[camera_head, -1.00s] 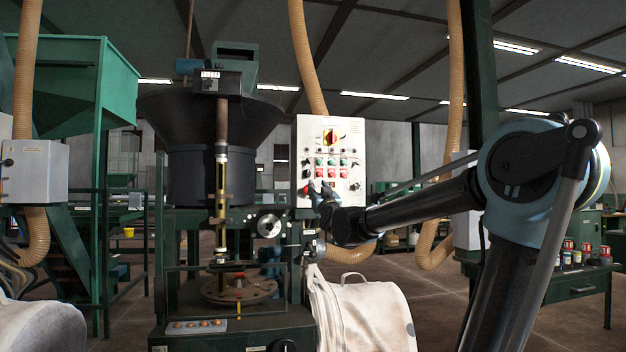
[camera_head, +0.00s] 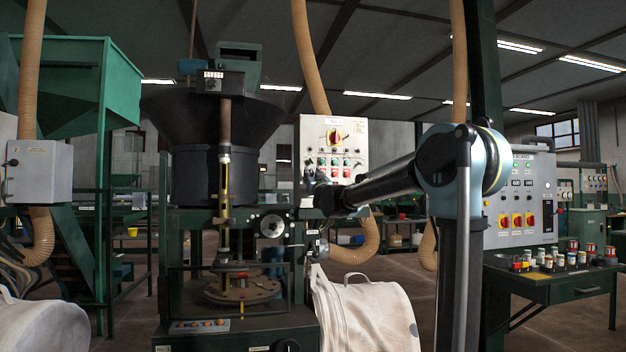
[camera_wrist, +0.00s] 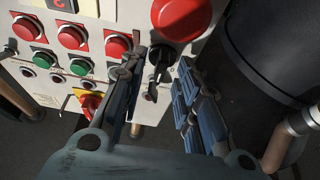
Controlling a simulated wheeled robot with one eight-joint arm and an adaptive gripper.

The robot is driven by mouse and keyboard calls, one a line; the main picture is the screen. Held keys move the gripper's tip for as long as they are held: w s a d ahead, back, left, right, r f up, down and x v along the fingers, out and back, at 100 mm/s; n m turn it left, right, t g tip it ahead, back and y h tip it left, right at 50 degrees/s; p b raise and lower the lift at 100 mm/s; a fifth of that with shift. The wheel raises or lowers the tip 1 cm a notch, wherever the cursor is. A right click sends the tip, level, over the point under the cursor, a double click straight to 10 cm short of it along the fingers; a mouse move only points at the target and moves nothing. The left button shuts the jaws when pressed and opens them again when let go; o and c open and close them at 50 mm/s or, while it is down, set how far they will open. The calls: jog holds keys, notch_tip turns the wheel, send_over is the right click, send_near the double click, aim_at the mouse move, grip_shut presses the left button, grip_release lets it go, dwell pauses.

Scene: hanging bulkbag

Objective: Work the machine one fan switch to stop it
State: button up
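The machine's grey control panel (camera_head: 360,135) hangs beside the dark hopper. It also fills the upper left of the wrist view (camera_wrist: 60,15), with several red buttons (camera_wrist: 72,36) and green buttons (camera_wrist: 42,61). A black switch handle (camera_wrist: 161,60) stands out between the fingertips of my gripper (camera_wrist: 158,62), beside a large red mushroom button (camera_wrist: 180,15). The fingers are apart, one on each side of the handle; contact is unclear. In the head view my gripper (camera_head: 314,183) is at the panel's lower left. No label naming a fan switch is readable.
A red-and-yellow rotary switch (camera_wrist: 90,103) is near the left finger. The dark hopper (camera_head: 205,170) stands left of the panel. A white bulk bag (camera_head: 365,310) is below my arm. A second switch cabinet (camera_head: 520,195) and a table with cans (camera_head: 550,288) are at right.

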jog(key=shift+w+a+r, duration=0.1)
jog(key=shift+w+r, duration=0.05)
jog(key=shift+w, duration=0.25)
grip_shut()
jog(key=shift+r+n+y, duration=0.1)
jog(key=shift+n+y, duration=0.3)
jog(key=shift+n, duration=0.2)
jog(key=n+y, duration=0.1)
jog(key=n, duration=0.2)
jog(key=shift+g, duration=0.4)
jog(key=shift+w+r+n+g+y, duration=0.1)
jog(key=shift+n+g+y, duration=0.4)
jog(key=shift+n, duration=0.6)
jog(key=shift+n+g+y, duration=0.2)
jog(key=shift+n+y, duration=0.5)
jog(key=shift+n, duration=0.4)
